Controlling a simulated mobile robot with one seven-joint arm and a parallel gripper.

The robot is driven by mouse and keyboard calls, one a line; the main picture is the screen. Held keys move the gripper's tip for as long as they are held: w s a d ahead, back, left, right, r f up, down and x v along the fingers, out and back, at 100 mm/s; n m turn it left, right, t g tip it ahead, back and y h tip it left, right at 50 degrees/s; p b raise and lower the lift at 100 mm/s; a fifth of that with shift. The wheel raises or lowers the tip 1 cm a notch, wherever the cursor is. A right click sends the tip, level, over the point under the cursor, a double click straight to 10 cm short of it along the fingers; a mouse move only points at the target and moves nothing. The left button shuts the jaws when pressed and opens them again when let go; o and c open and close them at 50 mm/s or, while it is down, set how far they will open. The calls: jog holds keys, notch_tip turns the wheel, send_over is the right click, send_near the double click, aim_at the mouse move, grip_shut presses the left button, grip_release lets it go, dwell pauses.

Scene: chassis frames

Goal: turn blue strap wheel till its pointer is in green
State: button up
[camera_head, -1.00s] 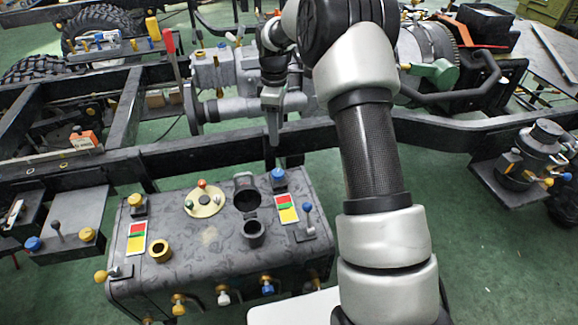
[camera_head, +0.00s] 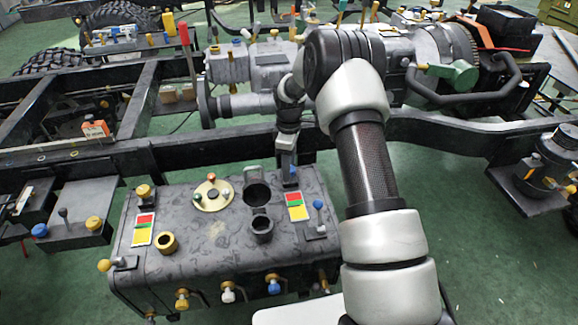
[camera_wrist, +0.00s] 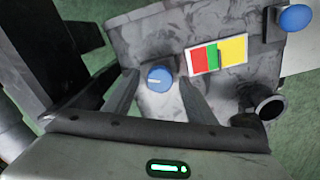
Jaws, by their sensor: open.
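The blue strap wheel (camera_wrist: 158,79) shows in the wrist view as a round blue knob with a short white line on its face. It stands on the top of the dark grey tank. My gripper (camera_wrist: 158,88) is open, with one finger on each side of the wheel; I cannot tell whether either touches it. Beside the wheel is a red, green and yellow plate (camera_wrist: 217,54). A thin dark mark, perhaps the pointer, lies near its green-yellow border. In the head view my gripper (camera_head: 287,163) is over the tank's back right corner and mostly hides the wheel.
A blue-knobbed lever (camera_head: 318,205) stands right of the plate (camera_head: 298,206). Two black pipe stubs (camera_head: 261,229) rise left of it. A dark frame rail (camera_head: 230,150) runs close behind the tank (camera_head: 205,255).

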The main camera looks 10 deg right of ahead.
jog(key=c, duration=1.1)
jog(key=shift+o, duration=0.3)
jog(key=shift+m, duration=0.3)
jog(key=shift+m+p, duration=0.3)
jog(key=shift+m, duration=2.8)
jog(key=o, duration=1)
jog(key=shift+o, duration=0.2)
